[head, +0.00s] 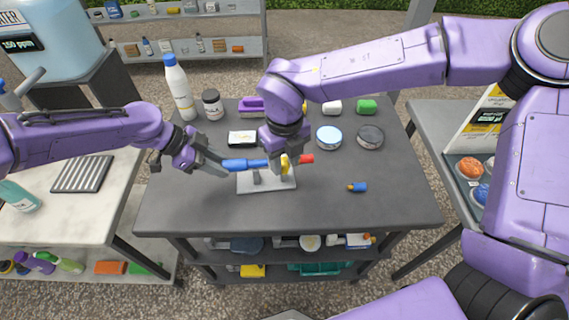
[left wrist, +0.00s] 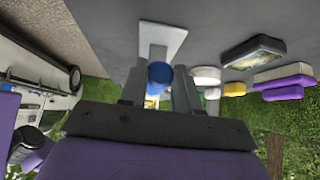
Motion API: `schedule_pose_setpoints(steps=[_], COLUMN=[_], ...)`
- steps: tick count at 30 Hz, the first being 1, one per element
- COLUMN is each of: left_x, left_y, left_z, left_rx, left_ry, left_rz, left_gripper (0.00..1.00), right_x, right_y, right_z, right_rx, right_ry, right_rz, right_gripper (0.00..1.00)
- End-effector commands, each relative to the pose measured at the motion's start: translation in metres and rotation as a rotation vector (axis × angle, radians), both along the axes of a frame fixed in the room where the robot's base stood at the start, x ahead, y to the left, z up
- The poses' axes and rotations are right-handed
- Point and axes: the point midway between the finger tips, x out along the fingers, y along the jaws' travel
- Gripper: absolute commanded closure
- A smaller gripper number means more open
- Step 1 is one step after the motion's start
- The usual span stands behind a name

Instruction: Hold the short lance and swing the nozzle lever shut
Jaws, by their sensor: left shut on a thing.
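The short lance (head: 244,164) lies level over a pale stand plate (head: 270,187) in the middle of the dark table. Its left part is a blue grip, and a red end (head: 306,159) shows at the right. My left gripper (head: 222,164) is shut on the blue grip's left end; in the left wrist view the blue grip (left wrist: 159,72) sits between its fingers. A yellow lever (head: 284,164) shows near the red end. My right gripper (head: 284,160) is over the lever from above; its fingers are partly hidden, and I cannot tell whether it touches the lever.
The front of the table is clear.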

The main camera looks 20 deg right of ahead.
Motion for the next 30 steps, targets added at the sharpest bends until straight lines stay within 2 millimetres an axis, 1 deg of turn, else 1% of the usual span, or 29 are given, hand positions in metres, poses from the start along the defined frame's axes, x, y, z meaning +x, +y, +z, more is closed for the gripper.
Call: schedule_pose_setpoints(steps=[1,2,3,20,22,23,27,30], left_x=[-0.004,-0.004,-0.004,-0.004,-0.004,-0.004,-0.004,-0.004], left_y=[0.001,0.001,0.001,0.002,0.002,0.002,0.002,0.001], left_z=[-0.007,-0.007,-0.007,-0.007,-0.007,-0.007,-0.007,-0.007], left_rx=[0.009,0.009,0.009,0.009,0.009,0.009,0.009,0.009], left_ry=[0.01,0.01,0.01,0.011,0.011,0.011,0.011,0.01], left_rz=[-0.008,-0.008,-0.008,-0.009,-0.009,-0.009,-0.009,-0.01], left_gripper=[1.0,1.0,1.0,1.0,1.0,1.0,1.0,1.0], right_x=[0.0,0.0,0.0,0.0,0.0,0.001,0.009,0.015], right_y=[0.0,0.0,0.0,0.0,0.001,0.004,0.017,0.024], right_z=[-0.001,-0.001,-0.001,-0.002,-0.002,-0.002,-0.003,-0.003], right_rx=[0.0,0.0,0.0,0.0,0.0,0.0,0.001,0.002], right_ry=[0.0,0.0,0.0,0.0,0.0,0.0,0.0,0.0], right_rz=[0.0,0.0,0.0,0.001,-0.024,-0.065,-0.406,-0.62], right_gripper=[0.77,0.86,0.99,1.0,1.0,1.0,1.0,1.0])
